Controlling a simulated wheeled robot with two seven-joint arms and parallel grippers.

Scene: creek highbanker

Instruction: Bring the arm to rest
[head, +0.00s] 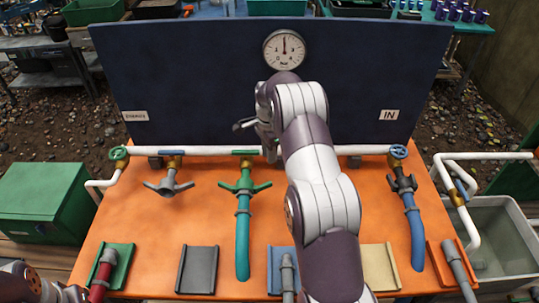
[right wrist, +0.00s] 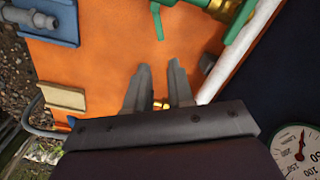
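My right arm reaches up the middle of the head view, over the orange table (head: 140,215). My right gripper (head: 243,124) is near the dark blue panel, just above the white pipe (head: 205,150), and mostly hidden by its wrist. In the right wrist view my right gripper (right wrist: 157,75) has its two grey fingers apart with orange board behind the gap. A small brass part (right wrist: 160,103) shows between the finger bases; I cannot tell whether it touches them. Part of my left arm shows at the bottom left corner of the head view; its gripper is out of sight.
A round gauge (head: 285,50) and an "IN" label (head: 389,115) are on the panel (head: 190,80). Coloured pads lie along the front. A green box (head: 45,200) and grey tub (head: 505,240) flank the table.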

